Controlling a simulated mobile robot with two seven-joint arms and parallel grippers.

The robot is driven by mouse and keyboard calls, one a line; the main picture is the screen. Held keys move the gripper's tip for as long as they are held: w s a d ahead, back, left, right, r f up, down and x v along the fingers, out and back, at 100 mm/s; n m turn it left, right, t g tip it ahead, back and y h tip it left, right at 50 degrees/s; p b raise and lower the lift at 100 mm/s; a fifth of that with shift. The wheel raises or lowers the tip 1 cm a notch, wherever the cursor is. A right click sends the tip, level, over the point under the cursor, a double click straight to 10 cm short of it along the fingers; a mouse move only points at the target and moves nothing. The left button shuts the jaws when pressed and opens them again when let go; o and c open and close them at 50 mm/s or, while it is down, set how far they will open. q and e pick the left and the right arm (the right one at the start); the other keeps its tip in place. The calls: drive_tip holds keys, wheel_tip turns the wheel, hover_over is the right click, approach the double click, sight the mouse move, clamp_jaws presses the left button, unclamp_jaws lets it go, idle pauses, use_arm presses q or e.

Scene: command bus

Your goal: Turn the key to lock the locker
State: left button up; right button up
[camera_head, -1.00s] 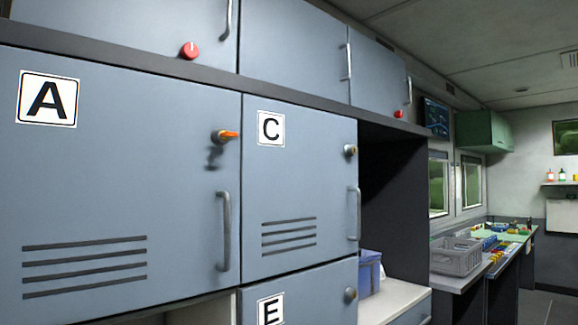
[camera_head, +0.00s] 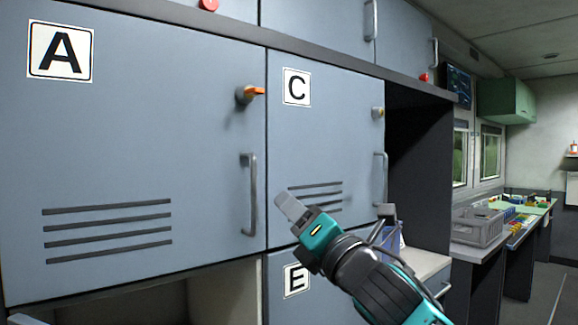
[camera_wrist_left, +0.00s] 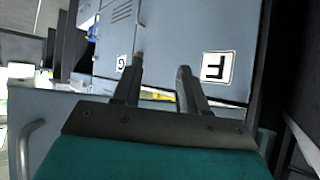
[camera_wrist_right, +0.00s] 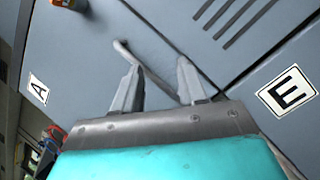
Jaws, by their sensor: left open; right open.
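Locker A (camera_head: 150,130) is a blue-grey door, closed, with an orange key (camera_head: 256,91) in the lock near its upper right edge. The key's grip points right, roughly level; its orange end also shows at the top of the right wrist view (camera_wrist_right: 70,3). Locker A's handle (camera_head: 249,195) is below the key. My right gripper (camera_head: 291,207) is open and empty, below and right of the key, in front of locker C's lower part. In its wrist view the fingers (camera_wrist_right: 157,78) are apart. My left gripper (camera_wrist_left: 159,70) is open and empty, facing doors F and G.
Locker C (camera_head: 330,140) and locker E (camera_head: 293,280) are to the right, with their own locks and handles. A dark ledge (camera_head: 300,55) runs above the doors. A grey crate (camera_head: 478,228) stands on the far counter. The space before locker A's door is clear.

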sight(255, 93)
drive_tip(key=s+a+r+n+y, duration=0.1)
drive_tip(key=s+r+n+y, duration=0.25)
drive_tip(key=r+n, duration=0.8)
drive_tip(key=shift+w+a+r+m+t+h+p, duration=0.1)
drive_tip(key=shift+w+a+r+m+p, duration=0.25)
drive_tip(key=shift+w+a+r+p, duration=0.75)
drive_tip(key=shift+w+a+r+m+t+h+p, duration=0.15)
drive_tip(key=shift+w+a+r+m+p, duration=0.4)
drive_tip(key=shift+r, duration=0.85)
drive_tip(key=shift+w+a+r+m+t+h+p, duration=0.15)
drive_tip(key=shift+w+a+r+p, duration=0.65)
drive_tip(key=shift+w+r, duration=0.5)
drive_tip(key=shift+f, duration=0.1)
